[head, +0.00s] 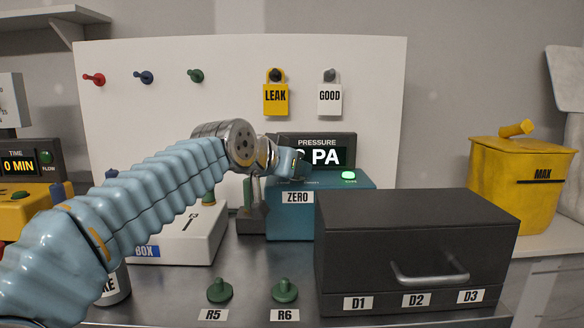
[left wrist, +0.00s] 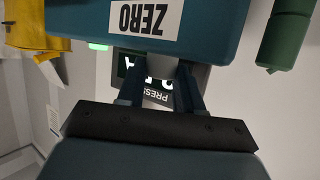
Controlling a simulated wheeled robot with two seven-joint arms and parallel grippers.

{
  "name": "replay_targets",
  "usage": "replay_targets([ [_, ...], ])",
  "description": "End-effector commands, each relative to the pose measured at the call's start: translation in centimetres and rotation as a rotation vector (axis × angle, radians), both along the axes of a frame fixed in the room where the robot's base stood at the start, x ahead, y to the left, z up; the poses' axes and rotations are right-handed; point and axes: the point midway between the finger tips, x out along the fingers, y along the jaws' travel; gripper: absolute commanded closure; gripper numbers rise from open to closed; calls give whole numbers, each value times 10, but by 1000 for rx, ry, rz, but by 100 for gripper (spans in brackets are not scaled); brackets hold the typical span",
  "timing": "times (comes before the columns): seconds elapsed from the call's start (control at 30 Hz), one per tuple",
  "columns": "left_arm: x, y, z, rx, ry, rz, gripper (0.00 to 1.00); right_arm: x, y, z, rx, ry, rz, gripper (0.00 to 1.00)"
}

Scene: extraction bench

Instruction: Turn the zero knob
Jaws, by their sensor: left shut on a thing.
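The teal pressure gauge (head: 345,192) stands on the bench with a lit "PRESSURE" display reading "PA", its first digit partly covered, and a green light. Its white ZERO label (head: 297,198) faces me and also shows upside down in the left wrist view (left wrist: 145,18). My left gripper (head: 291,166) is at the top left of the gauge, just above that label. In the left wrist view its two fingers (left wrist: 161,90) reach to the teal housing in front of the display. It is shut on the zero knob, which the fingers and hand hide. My right gripper is not in view.
A dark drawer cabinet (head: 417,245) with a metal handle stands close at right of the gauge. Green pegs stand at R5 (head: 219,291) and R6 (head: 285,292) in front. A white box (head: 182,240) is at left. A yellow MAX bin (head: 520,185) is far right.

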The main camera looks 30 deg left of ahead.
Motion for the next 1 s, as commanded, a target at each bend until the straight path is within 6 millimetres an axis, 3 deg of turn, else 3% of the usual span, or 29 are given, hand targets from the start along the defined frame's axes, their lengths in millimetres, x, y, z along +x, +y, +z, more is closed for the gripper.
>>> replay_targets([
  [0.7, 0, -1, 0, -1, 0, 92, 95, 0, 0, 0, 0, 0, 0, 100],
  [0.73, 0, -1, 0, -1, 0, 92, 60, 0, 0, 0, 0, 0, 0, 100],
  [0.87, 0, -1, 0, -1, 1, 92, 40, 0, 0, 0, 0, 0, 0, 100],
  [1.0, 0, -1, 0, -1, 1, 91, 39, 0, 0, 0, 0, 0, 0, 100],
])
